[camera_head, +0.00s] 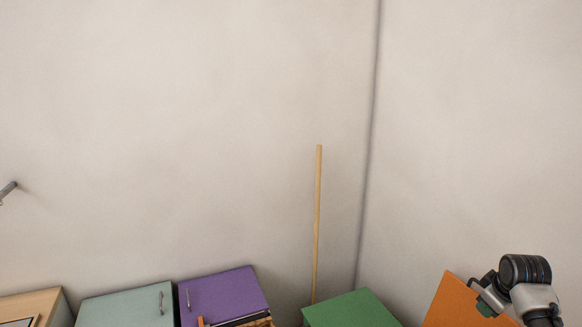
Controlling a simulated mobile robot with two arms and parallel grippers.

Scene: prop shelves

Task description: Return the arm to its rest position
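My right arm (528,282) shows at the lower right, with a dark ribbed joint and grey links, in front of an orange panel. A small dark part (485,288) juts out on its left side; I cannot make out two fingertips or whether the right gripper is open or shut. I see nothing held. My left gripper is not in view.
Along the bottom stand a wooden unit (30,304), a pale green cabinet (122,306), a purple cabinet (222,297), a green box (350,310) and the orange panel (450,302). A wooden pole (317,220) stands near the wall corner. A grey bar (8,190) shows at the left edge.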

